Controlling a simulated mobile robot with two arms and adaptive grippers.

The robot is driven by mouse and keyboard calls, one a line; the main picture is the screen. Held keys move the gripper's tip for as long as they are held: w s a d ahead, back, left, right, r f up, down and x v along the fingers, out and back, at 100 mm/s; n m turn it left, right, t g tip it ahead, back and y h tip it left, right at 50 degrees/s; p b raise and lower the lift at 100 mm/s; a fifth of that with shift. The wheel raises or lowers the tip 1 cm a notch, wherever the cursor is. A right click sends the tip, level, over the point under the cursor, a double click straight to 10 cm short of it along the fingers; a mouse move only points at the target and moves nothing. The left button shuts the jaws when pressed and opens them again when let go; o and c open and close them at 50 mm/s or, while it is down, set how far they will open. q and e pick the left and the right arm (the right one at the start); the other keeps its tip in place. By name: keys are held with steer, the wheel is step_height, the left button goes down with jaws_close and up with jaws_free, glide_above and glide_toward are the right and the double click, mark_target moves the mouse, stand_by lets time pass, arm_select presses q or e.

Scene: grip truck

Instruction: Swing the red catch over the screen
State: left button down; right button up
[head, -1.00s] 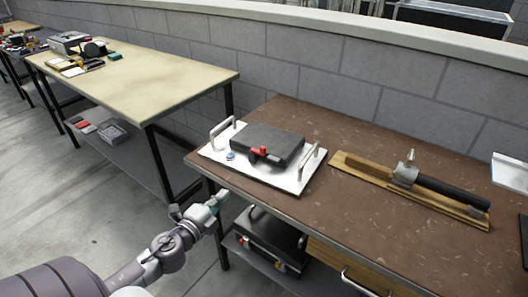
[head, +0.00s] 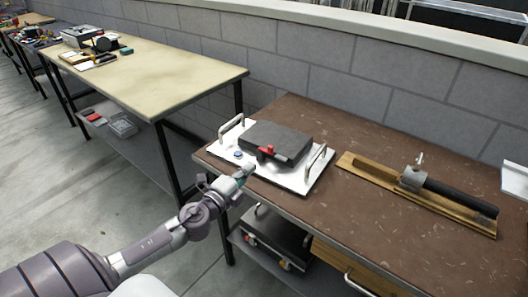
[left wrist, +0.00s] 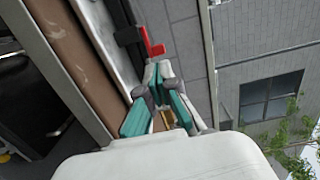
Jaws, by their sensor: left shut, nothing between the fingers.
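The red catch (head: 267,151) is a small red lever at the front edge of a dark grey slab (head: 276,136), which seems to be the screen. The slab lies on a white board (head: 290,182) with a metal handle at each end and a blue knob. My left gripper (head: 244,172) is shut and empty at the board's front edge, a little left of and nearer than the catch. In the left wrist view the red catch (left wrist: 152,46) shows just past the closed teal fingertips (left wrist: 158,68). I cannot tell whether they touch. My right gripper is not in view.
The brown bench (head: 400,240) also holds a wooden plank (head: 365,170) with a clamp and black cylinder to the right. A dark case (head: 275,238) sits on the shelf below. A pale table (head: 150,85) stands at the left.

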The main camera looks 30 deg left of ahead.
mark_target(269, 150)
arm_select(q)
steer(key=w+p, duration=0.1)
steer(key=w, duration=0.7)
steer(key=shift+w, duration=0.1)
steer(key=shift+d, duration=0.1)
